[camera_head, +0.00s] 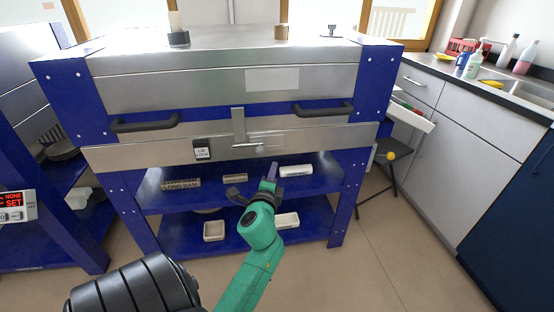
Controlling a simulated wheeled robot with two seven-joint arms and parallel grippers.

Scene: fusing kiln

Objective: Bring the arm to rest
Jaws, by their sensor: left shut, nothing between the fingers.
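My left arm reaches up from the bottom of the head view, with a green link and a dark wrist. Its gripper (272,171) is shut and holds nothing. It is in front of the kiln's lower shelves, below the lid latch. The fusing kiln (160,90) has a steel lid that is down and a blue frame. My right gripper is not in view.
Two black handles (145,124) (323,108) stick out from the kiln front. The blue shelves (160,204) hold pale blocks and trays (214,231). A dark stool (378,170) and a sink counter (480,85) stand right. The floor (385,260) at right front is clear.

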